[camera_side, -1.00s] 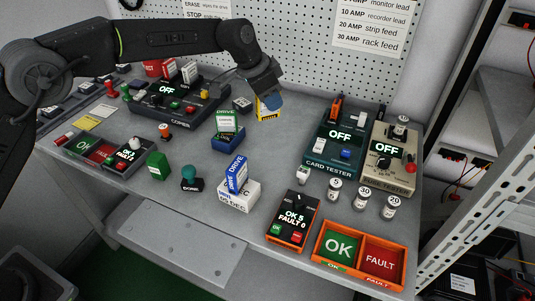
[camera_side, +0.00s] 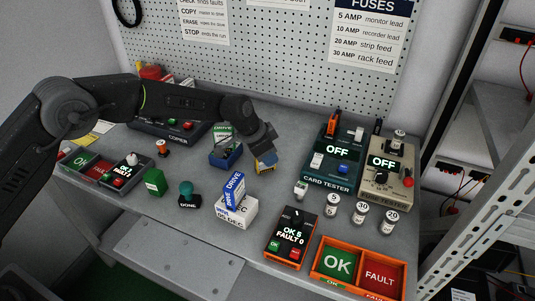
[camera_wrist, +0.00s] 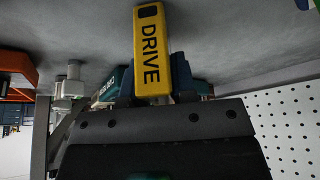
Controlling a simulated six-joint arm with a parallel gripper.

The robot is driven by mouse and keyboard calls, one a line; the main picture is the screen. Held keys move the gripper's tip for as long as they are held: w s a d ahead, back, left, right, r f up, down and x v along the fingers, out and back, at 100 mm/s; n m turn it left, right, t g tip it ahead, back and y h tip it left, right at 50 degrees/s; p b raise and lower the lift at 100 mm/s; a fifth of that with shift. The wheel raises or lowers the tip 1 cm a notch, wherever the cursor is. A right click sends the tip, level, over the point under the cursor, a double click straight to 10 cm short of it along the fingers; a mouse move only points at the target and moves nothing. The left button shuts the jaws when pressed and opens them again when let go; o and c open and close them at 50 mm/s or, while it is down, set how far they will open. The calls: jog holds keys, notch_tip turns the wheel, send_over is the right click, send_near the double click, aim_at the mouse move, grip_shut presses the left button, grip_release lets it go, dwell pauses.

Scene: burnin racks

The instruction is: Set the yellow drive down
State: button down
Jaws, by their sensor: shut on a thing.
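The yellow drive (camera_wrist: 152,50) is held in my gripper (camera_wrist: 152,82), its DRIVE label facing the wrist camera.
A blue holder with a green-labelled drive (camera_side: 225,152) stands just left of my gripper. A blue drive (camera_side: 234,190) stands in a white block in front. The card tester (camera_side: 333,160) is to the right. Bare bench (camera_side: 285,165) lies between.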

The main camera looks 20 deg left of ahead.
jog(key=c, duration=0.9)
grip_release()
jog(key=shift+f, duration=0.1)
jog(key=v, duration=1.2)
